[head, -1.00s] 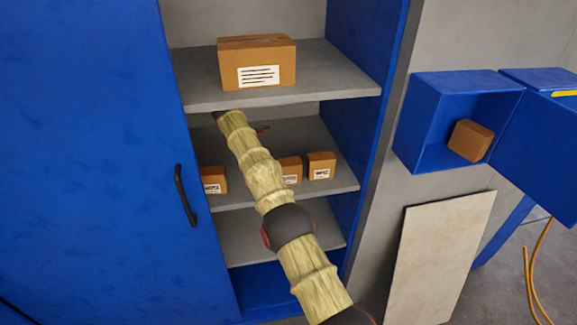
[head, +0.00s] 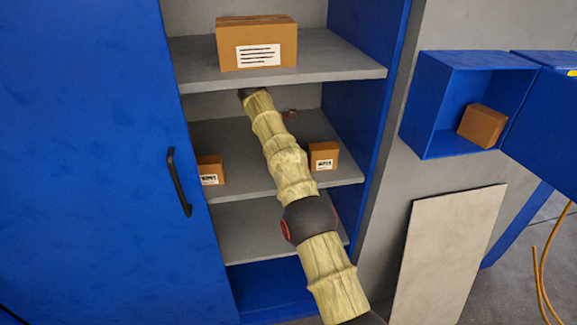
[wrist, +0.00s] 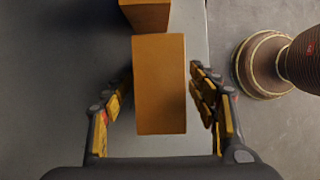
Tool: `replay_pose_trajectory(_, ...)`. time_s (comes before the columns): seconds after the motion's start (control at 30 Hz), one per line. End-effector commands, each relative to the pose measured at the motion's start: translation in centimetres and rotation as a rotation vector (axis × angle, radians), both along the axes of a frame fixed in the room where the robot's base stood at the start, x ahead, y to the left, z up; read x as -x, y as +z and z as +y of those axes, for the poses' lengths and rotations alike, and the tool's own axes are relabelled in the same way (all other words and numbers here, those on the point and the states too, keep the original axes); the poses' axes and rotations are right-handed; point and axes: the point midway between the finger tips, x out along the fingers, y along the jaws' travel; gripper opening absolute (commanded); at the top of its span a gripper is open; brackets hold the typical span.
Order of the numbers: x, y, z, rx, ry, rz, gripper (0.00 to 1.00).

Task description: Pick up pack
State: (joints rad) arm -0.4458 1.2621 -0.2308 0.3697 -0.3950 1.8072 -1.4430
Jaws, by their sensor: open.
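A brown cardboard pack (wrist: 160,84) lies between the spread fingers of my gripper (wrist: 161,80) in the wrist view. The gripper is open, with a gap on each side of the pack. Part of a second brown pack (wrist: 145,13) shows beyond it at the top edge. In the head view, a small labelled pack (head: 211,170) stands at the left of the middle shelf (head: 240,180) and another (head: 323,156) at the right. My arm crosses in front of this shelf and hides the space between them. The fingers are not clearly seen there.
A large labelled box (head: 257,45) stands on the upper shelf (head: 330,60). A blue door (head: 90,150) with a black handle covers the left. An open blue wall box (head: 435,110) holds a brown box (head: 482,126). A pale panel (head: 445,260) leans at right.

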Motion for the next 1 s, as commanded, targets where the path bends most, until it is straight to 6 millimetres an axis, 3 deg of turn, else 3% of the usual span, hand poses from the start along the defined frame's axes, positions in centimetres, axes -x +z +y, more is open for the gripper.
replay_pose_trajectory(0.27,-1.1,-0.5,-4.4,0.001,-0.004,-0.002,0.59)
replay_pose_trajectory(0.73,-1.1,-1.1,-4.4,0.0,-0.001,0.0,0.59)
replay_pose_trajectory(1.0,-1.1,-1.2,-4.4,0.0,-0.001,0.0,0.43)
